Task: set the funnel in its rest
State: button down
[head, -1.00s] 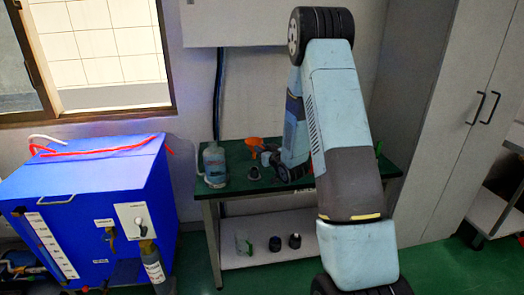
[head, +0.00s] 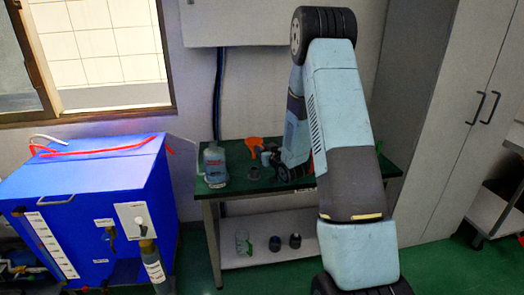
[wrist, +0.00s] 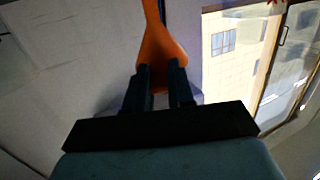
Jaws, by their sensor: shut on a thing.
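The orange funnel (head: 254,143) is above the green bench in the head view, near the bench's back edge. My gripper (head: 267,153) is at its right side and is shut on it. In the wrist view the orange funnel (wrist: 160,50) is between the two dark fingers of my gripper (wrist: 160,72), with its narrow part toward the top of the picture. A small dark, round holder (head: 254,174) stands on the bench below the funnel; I cannot tell for certain that it is the rest. The funnel appears apart from it.
A blue-grey jug (head: 214,167) stands on the green bench (head: 232,184) left of the funnel. A blue cabinet (head: 90,200) stands at left.

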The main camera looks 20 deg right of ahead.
jog(key=shift+w+f, duration=0.15)
jog(key=shift+f, duration=4.65)
jog(key=c, duration=0.9)
grip_release()
jog(key=v, duration=1.3)
jog(key=shift+s, duration=0.35)
jog(key=shift+d, duration=0.1)
jog(key=shift+w+r, duration=0.1)
jog(key=shift+r, duration=0.05)
